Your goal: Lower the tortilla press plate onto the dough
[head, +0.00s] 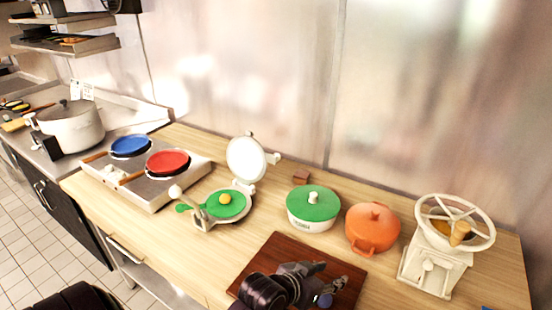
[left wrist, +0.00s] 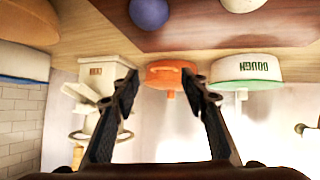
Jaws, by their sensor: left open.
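The tortilla press stands open on the wooden counter, left of the middle in the head view. Its round white upper plate (head: 246,159) is tilted up and back. Its lower plate (head: 238,209) is green, with a yellow dough ball (head: 225,198) on it. My left gripper (head: 333,273) is open and empty above the dark red-brown board, to the right of and nearer than the press. In the left wrist view its fingers (left wrist: 160,82) are spread apart. My right gripper is not in view.
A green-lidded dough container (head: 312,207), an orange pot (head: 372,228) and a white wheeled grinder (head: 441,245) stand right of the press. A burner unit with blue (head: 130,145) and red (head: 167,162) pans stands left.

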